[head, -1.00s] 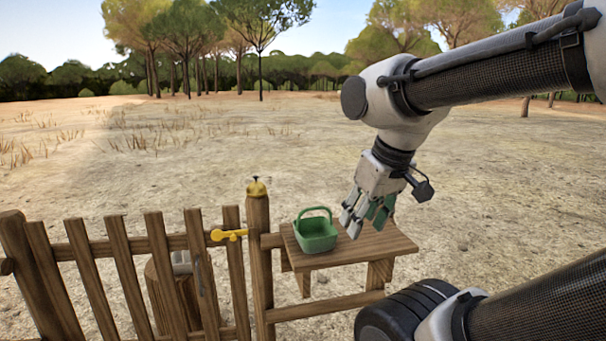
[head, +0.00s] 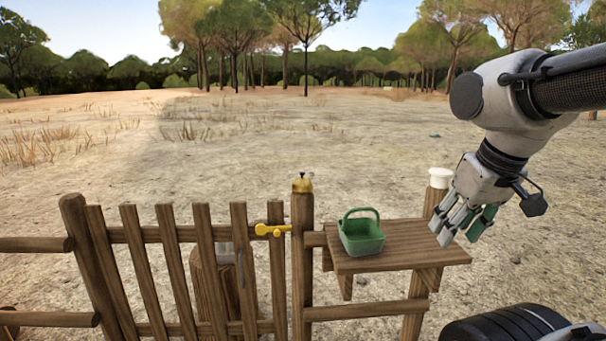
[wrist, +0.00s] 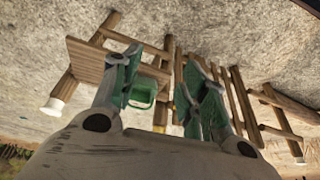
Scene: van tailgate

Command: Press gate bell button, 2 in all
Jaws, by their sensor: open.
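The gate bell (head: 302,184) is a small brass-yellow dome with a short knob on top. It sits on top of the wooden gate post (head: 302,265) in the head view. My gripper (head: 458,232) is open and empty, to the right of the bell and well apart from it, with fingers pointing down and left. In the wrist view my open gripper (wrist: 164,58) shows the fence and shelf beyond its green-padded fingers. I cannot make out the bell clearly there.
A wooden shelf (head: 405,248) right of the post bears a green basket (head: 361,237). A yellow latch (head: 272,230) is on the picket gate (head: 166,245), with a stump (head: 208,285) behind. A white-capped post (head: 439,178) stands near my gripper. Open ground lies beyond.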

